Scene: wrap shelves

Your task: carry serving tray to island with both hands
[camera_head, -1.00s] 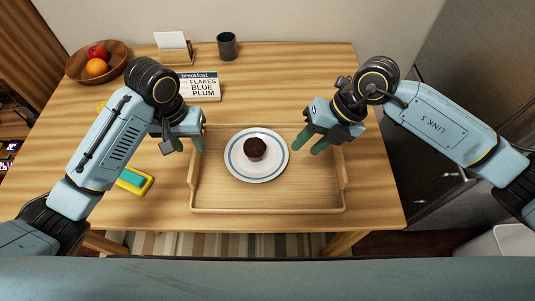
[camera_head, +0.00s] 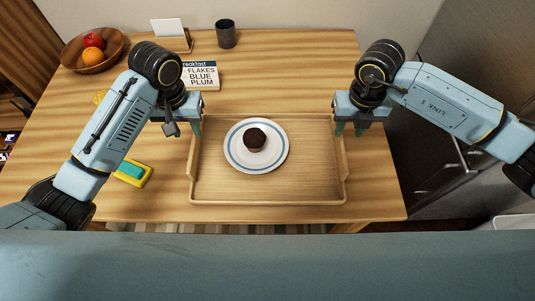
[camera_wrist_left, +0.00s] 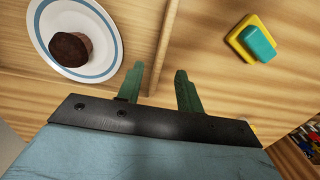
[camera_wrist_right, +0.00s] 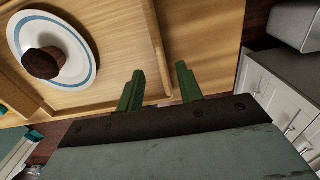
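The wooden serving tray (camera_head: 300,190) lies on the table. A white plate with a blue ring (camera_head: 233,155) stands on it, with a dark muffin (camera_head: 255,138) on the plate. My left gripper (camera_head: 191,129) is open at the tray's left side; in the left wrist view its fingers (camera_wrist_left: 159,78) point down either side of the tray's side wall. My right gripper (camera_head: 350,130) is open at the tray's right side; in the right wrist view its fingers (camera_wrist_right: 159,78) flank the right wall. I cannot tell how far the fingertips reach down beside the walls.
A yellow and teal sponge-like block (camera_head: 133,172) lies left of the tray. Behind are a fruit bowl (camera_head: 92,52), a breakfast box (camera_head: 201,76), a white card on a stand (camera_head: 170,35) and a dark cup (camera_head: 226,34). A grey cabinet (camera_head: 450,60) stands to the right.

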